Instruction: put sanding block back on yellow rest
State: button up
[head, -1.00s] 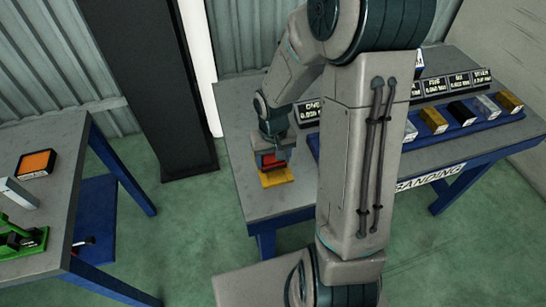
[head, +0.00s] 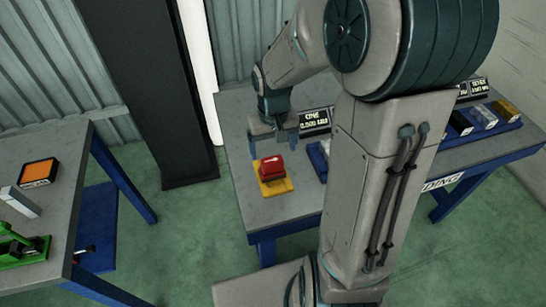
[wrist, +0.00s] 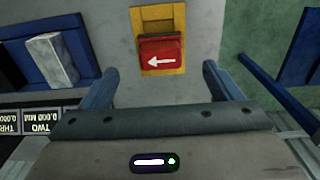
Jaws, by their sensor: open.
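The red sanding block (head: 271,166) sits on the yellow rest (head: 276,187) near the left end of the sanding table. In the wrist view the block (wrist: 161,58) shows a white arrow pointing left, and the yellow rest (wrist: 158,14) shows around and beyond it. My gripper (head: 275,148) is open and empty, behind and above the block, apart from it. In the wrist view its two fingers (wrist: 158,82) stand wide apart with the block beyond and between them.
The sanding table (head: 232,130) holds a blue tray (head: 500,126) of several blocks with label signs (head: 314,121) behind. A second table (head: 66,210) stands at the left with an orange-topped item (head: 38,172) and a green tool (head: 22,246). Green floor lies between the tables.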

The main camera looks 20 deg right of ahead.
aim_at(273, 163)
jog(key=s+r+t, duration=0.3)
jog(key=s+r, duration=0.7)
jog(key=s, duration=0.3)
jog(key=shift+r, duration=0.15)
jog(key=shift+s, duration=0.1)
dwell(0.9)
